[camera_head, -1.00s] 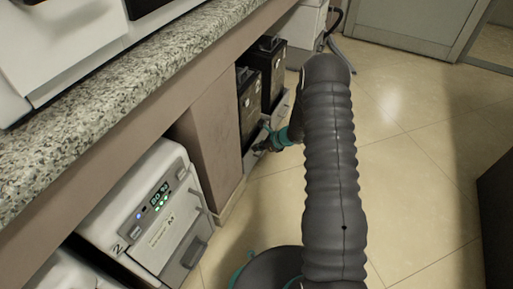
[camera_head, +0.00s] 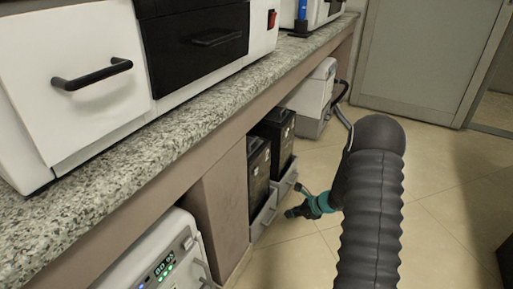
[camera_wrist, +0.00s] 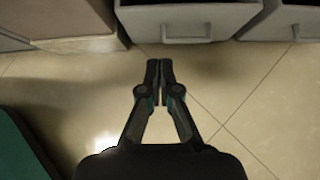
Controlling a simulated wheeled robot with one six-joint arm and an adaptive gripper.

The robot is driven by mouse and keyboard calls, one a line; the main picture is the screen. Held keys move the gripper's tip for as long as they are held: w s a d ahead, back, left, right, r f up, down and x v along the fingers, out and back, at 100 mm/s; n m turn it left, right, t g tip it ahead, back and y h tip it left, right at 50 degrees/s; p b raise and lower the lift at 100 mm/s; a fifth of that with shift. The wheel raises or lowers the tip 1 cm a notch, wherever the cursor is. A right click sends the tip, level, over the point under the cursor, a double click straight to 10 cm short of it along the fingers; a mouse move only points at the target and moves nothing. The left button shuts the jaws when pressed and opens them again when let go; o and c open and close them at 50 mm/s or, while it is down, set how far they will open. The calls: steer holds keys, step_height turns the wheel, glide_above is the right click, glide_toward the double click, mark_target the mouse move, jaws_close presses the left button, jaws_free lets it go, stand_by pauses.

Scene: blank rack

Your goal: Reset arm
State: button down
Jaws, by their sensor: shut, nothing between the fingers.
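My gripper (camera_wrist: 160,64) is shut and empty in the wrist view, its two dark fingertips together above the tiled floor. In the head view my gripper (camera_head: 291,213) is small, dark and teal, low in front of the grey drawers under the counter. It appears apart from them. My dark ribbed arm fills the lower right of the head view and hides part of the floor.
A granite counter (camera_head: 150,144) runs along the left with white machines on it. Black boxes (camera_head: 259,178) stand on grey drawers (camera_head: 264,216) beneath it. A white unit (camera_head: 160,262) sits at lower left. Tiled floor (camera_head: 440,205) is clear at right, before a grey door (camera_head: 415,60).

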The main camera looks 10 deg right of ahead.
steer(key=s+a+r+n+g, duration=0.3)
steer(key=s+r+n+g, duration=0.1)
steer(key=s+n, duration=0.6)
steer(key=s+a+r+n+t+h+p, duration=0.1)
steer(key=s+r+n+h+p, duration=0.1)
steer(key=s+r+n, duration=0.3)
steer(key=s+a+r+n+t+h+p, duration=0.2)
steer(key=s+r+n, duration=0.3)
steer(key=s+r, duration=0.6)
steer(key=s+a+r+n+t+h+p, duration=0.1)
steer(key=s+r+n, duration=0.4)
steer(key=r, duration=1.7)
steer(key=s+h+p, duration=0.1)
steer(key=s+h, duration=0.1)
steer(key=s, duration=0.1)
steer(key=shift+a+r, duration=0.15)
steer(key=shift+r, duration=0.1)
